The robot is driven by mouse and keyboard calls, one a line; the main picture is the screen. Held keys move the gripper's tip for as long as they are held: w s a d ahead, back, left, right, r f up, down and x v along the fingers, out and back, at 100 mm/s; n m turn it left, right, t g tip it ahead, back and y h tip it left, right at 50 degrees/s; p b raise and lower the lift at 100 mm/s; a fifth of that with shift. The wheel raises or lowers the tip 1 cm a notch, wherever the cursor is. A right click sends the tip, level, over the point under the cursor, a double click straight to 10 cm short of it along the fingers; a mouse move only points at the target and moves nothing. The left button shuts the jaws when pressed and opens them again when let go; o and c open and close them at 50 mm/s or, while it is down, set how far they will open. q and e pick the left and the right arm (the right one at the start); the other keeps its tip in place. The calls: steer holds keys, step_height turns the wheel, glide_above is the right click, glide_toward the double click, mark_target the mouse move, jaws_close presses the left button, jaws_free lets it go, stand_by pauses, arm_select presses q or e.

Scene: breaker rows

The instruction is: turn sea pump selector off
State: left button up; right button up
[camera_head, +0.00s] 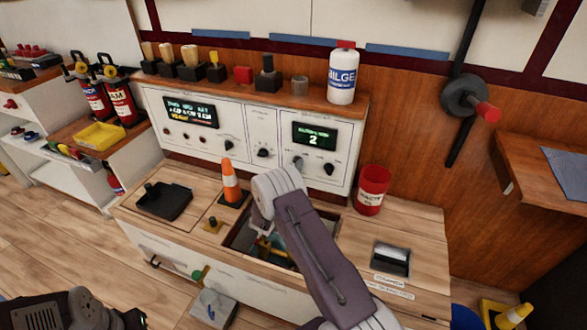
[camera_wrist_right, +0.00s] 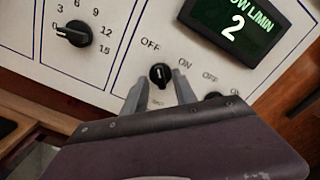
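A small black selector knob (camera_wrist_right: 160,76) with a white mark sits on the white panel below the green flow display, between OFF and ON labels. It also shows in the head view (camera_head: 298,163). Its name label is too small to read. My right gripper (camera_wrist_right: 160,82) is open, one finger on each side of this knob, with a gap on both sides.
A second OFF/ON knob (camera_head: 328,168) is close on the right, and a numbered dial (camera_wrist_right: 73,33) is on the left. An orange cone (camera_head: 231,182), an open counter recess and a red can (camera_head: 372,187) are below the panel. A bilge bottle (camera_head: 342,76) stands above.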

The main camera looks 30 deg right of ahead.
steer(key=p+v, duration=0.3)
steer(key=v, duration=0.6)
stand_by(0.4)
